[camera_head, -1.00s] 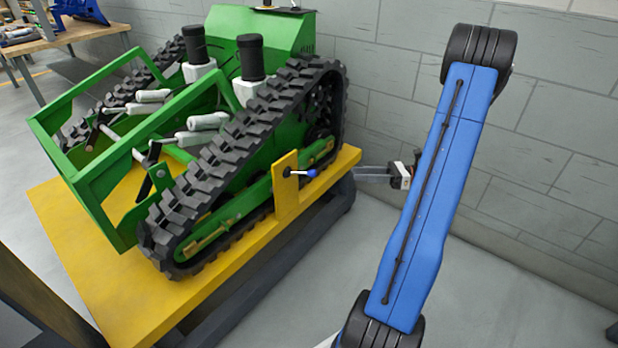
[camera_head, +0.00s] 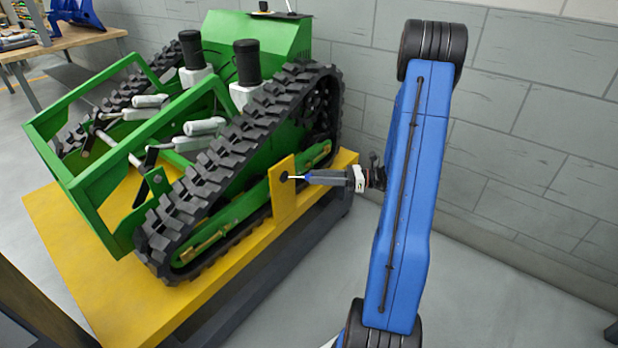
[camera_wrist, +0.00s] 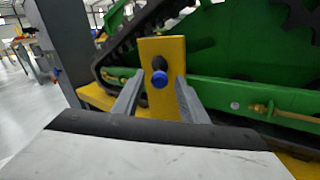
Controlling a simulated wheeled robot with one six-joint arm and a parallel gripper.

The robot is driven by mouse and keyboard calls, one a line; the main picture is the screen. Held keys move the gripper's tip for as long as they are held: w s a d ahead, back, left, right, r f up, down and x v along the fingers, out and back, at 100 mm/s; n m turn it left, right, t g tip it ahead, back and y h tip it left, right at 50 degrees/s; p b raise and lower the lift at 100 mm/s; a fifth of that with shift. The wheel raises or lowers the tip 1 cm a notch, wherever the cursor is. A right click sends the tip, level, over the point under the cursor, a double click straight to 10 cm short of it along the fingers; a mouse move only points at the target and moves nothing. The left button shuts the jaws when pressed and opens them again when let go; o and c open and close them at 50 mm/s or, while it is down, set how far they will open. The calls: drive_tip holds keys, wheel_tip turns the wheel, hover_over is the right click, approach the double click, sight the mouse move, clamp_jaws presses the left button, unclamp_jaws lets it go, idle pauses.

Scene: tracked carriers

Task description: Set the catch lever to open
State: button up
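The catch lever is a short pin with a blue knob (camera_wrist: 160,79), on an upright yellow plate (camera_head: 283,203). In the head view its thin shaft (camera_head: 293,177) sticks out to the right from a dark pivot, and the knob is mostly hidden by my gripper (camera_head: 315,178). In the wrist view my gripper (camera_wrist: 160,92) is open, with one grey finger on each side of the knob. Gaps seem to show between the fingers and the knob; I cannot tell if either touches. No open or shut marking is readable.
A green tracked machine (camera_head: 265,42) stands on a yellow platform (camera_head: 60,235) close behind the plate. A grey block wall (camera_head: 540,120) is behind my blue arm. A workbench (camera_head: 80,38) with tools is at the back left. The floor at the right is clear.

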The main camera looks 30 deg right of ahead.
sight(299, 177)
drive_tip(key=shift+x, duration=1.7)
clamp_jaws()
